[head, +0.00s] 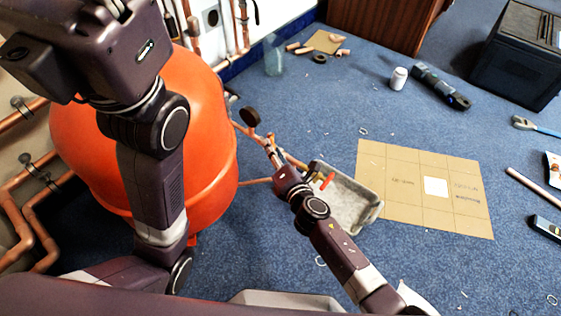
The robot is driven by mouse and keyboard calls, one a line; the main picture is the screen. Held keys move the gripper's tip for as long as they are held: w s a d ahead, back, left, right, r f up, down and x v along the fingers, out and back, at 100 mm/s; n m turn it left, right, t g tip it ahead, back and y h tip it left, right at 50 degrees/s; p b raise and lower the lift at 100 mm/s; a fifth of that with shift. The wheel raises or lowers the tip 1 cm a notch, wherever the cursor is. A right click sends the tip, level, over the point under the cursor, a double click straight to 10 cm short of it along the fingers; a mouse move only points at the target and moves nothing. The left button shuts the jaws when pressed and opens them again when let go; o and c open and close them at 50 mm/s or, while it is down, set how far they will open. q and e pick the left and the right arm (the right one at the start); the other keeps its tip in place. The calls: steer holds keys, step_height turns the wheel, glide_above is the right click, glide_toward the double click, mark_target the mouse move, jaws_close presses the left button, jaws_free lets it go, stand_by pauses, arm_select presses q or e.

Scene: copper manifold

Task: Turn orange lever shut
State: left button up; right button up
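My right gripper (269,146) reaches up from the lower right to the pipework. Its fingers are small and overlap the pipes, so I cannot tell whether they are open, shut or touching anything. It lies to the upper left of the lever. My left arm crosses the left side of the view, and its gripper is not visible.
A large orange tank (211,130) stands behind my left arm. The grey tray (350,205) lies under the pipework, beside a flat cardboard sheet (465,205). A white can (398,78), a dark tool (440,87) and a black box (515,55) stand farther off on blue carpet.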

steer(key=v, duration=1.1)
steer(key=shift+s+d, duration=0.15)
